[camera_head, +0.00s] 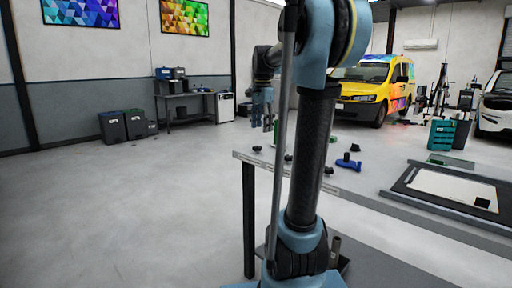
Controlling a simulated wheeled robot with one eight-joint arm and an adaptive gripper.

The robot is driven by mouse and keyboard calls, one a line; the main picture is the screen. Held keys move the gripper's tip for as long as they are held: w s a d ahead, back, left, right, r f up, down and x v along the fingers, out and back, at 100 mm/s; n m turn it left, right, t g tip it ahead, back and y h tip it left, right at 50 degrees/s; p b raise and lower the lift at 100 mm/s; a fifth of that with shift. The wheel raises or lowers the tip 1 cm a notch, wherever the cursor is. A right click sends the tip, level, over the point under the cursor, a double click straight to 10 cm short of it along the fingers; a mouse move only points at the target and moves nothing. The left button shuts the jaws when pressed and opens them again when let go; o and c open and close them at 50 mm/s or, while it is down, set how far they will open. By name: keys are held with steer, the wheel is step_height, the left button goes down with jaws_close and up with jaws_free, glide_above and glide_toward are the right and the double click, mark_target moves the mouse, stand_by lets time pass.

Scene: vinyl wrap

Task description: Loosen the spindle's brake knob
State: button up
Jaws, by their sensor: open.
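My gripper (269,123) hangs fingers down above the far left end of the workbench (374,185), small in view and left of my arm's dark column. It is open, and I see nothing between its fingers. A blue tool-like piece (348,162) lies on the bench, right of the column and apart from my gripper. Several small dark pieces lie nearby, one below my gripper (257,149) and one behind the blue piece (355,147). I cannot tell which is the spindle or its brake knob. My arm hides part of the bench.
A framed panel with a white sheet (456,187) lies at the bench's right. Beyond stand a yellow van (372,90), a teal drawer cabinet (441,135) and a white car (496,103). Dark bins (125,125) stand by the back wall. The floor at left is clear.

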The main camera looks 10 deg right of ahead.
mark_target(257, 147)
steer(key=w+r+m, duration=0.4)
steer(key=w+m, duration=0.1)
steer(key=w, duration=0.9)
steer(key=shift+g, duration=0.3)
step_height(257, 147, down, 17)
steer(key=shift+f, duration=0.1)
steer(key=c, duration=1.1)
